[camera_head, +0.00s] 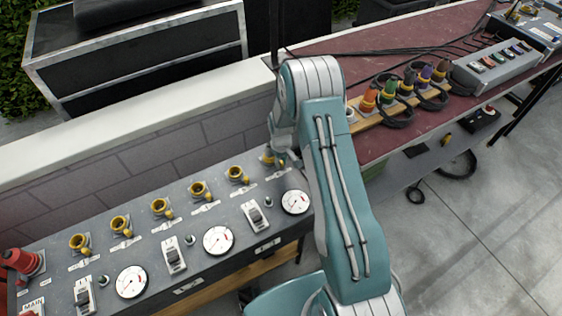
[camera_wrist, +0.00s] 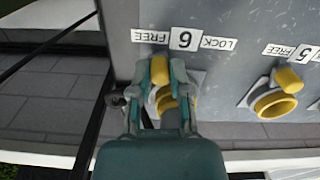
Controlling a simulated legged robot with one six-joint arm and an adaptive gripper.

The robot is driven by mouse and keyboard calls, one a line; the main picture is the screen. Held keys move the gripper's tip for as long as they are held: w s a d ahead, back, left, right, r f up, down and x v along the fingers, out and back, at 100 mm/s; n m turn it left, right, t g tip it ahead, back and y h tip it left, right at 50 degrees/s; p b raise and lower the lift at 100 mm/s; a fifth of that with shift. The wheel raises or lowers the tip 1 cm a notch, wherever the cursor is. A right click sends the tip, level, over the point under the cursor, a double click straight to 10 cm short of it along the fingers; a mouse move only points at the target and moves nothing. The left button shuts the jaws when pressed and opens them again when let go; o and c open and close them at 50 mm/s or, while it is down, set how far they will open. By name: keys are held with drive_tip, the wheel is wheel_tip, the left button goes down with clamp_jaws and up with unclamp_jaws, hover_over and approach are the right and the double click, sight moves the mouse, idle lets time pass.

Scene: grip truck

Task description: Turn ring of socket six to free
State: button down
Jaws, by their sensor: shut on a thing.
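The yellow ring of socket six (camera_wrist: 167,103) is on the grey panel, partly hidden by my fingers. Its yellow tab (camera_wrist: 160,68) points up in the wrist view, toward the label strip and slightly to the FREE side. The number 6 label (camera_wrist: 184,39) appears upside down, with FREE (camera_wrist: 150,36) on its left and LOCK (camera_wrist: 217,43) on its right. My gripper (camera_wrist: 160,75) is shut on the ring's tab, with one finger on each side. In the head view my gripper (camera_head: 283,158) is at the panel's right end and mostly hides socket six.
Socket five's yellow ring (camera_wrist: 272,103) is beside socket six, its tab pointing up and right. In the head view several more yellow sockets, white gauges (camera_head: 218,240) and switches line the panel. A red table (camera_head: 440,80) with coloured plugs and cables stands at right.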

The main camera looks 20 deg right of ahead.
drive_tip(key=c, duration=0.6)
unclamp_jaws()
wheel_tip(320, 180, up, 12)
drive_tip(key=shift+f, duration=0.1)
drive_tip(key=s+a+r+m+t, duration=0.1)
drive_tip(key=s+r, duration=0.5)
drive_tip(key=r, duration=0.5)
drive_tip(key=s+a+r+m+t, duration=0.15)
drive_tip(key=s+r, duration=0.35)
drive_tip(key=r, duration=0.6)
drive_tip(key=s+r+t, duration=0.1)
drive_tip(key=s+r, duration=0.1)
drive_tip(key=s, duration=0.4)
drive_tip(key=s+a+r+m+t, duration=0.1)
drive_tip(key=s+r, duration=0.1)
drive_tip(key=s, duration=0.4)
drive_tip(key=s+a+r+t, duration=0.1)
drive_tip(key=s+r, duration=0.2)
drive_tip(key=s, duration=0.4)
